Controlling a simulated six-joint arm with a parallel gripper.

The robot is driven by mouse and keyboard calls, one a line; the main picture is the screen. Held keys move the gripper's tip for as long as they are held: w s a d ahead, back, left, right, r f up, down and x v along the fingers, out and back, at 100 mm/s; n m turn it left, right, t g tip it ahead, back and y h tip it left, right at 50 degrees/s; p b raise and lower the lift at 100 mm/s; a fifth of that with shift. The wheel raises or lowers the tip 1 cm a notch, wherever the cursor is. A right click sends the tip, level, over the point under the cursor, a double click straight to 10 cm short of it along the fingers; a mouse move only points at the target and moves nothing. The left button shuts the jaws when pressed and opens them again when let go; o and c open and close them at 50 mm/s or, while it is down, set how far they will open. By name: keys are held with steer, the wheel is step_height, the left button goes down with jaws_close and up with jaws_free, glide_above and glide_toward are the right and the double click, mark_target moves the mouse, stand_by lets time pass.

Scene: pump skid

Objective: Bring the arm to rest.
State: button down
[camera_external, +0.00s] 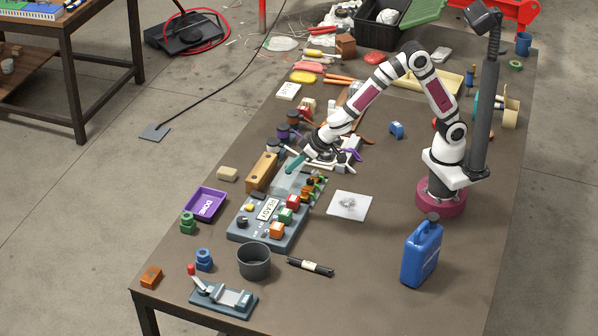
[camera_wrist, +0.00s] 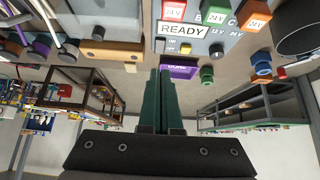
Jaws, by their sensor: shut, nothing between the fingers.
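My gripper (camera_external: 296,163) is at the end of my raised, bent arm, over the far end of the control panel (camera_external: 266,237) in the external view. In the wrist view its two dark green fingers (camera_wrist: 165,85) are together with nothing between them. The panel carries a READY label (camera_external: 268,209), which also shows in the wrist view (camera_wrist: 179,31), with coloured blocks and knobs around it. The fingers are apart from the panel's front part. Whether the fingertips touch anything below is not clear.
A purple DONE tray (camera_external: 205,204), a wooden block (camera_external: 262,172), a dark pot (camera_external: 254,261) and a toggle clamp (camera_external: 223,297) surround the panel. A white plate (camera_external: 349,206) lies right of it. A blue jug (camera_external: 422,252) stands near my base.

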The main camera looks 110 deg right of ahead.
steer(key=s+a+r+g+y, duration=0.1)
steer(key=s+a+r+g, duration=0.15)
steer(key=s, duration=0.65)
steer(key=s+a+r+g+y, duration=0.1)
steer(key=s+a+r, duration=0.2)
steer(key=s, duration=0.6)
steer(key=s+a+n+g+y, duration=0.2)
steer(key=s+a+y, duration=0.3)
steer(key=s+a, duration=0.7)
steer(key=s+n, duration=0.1)
steer(key=s, duration=0.1)
steer(key=shift+s, duration=0.3)
steer(key=shift+d+r, duration=0.1)
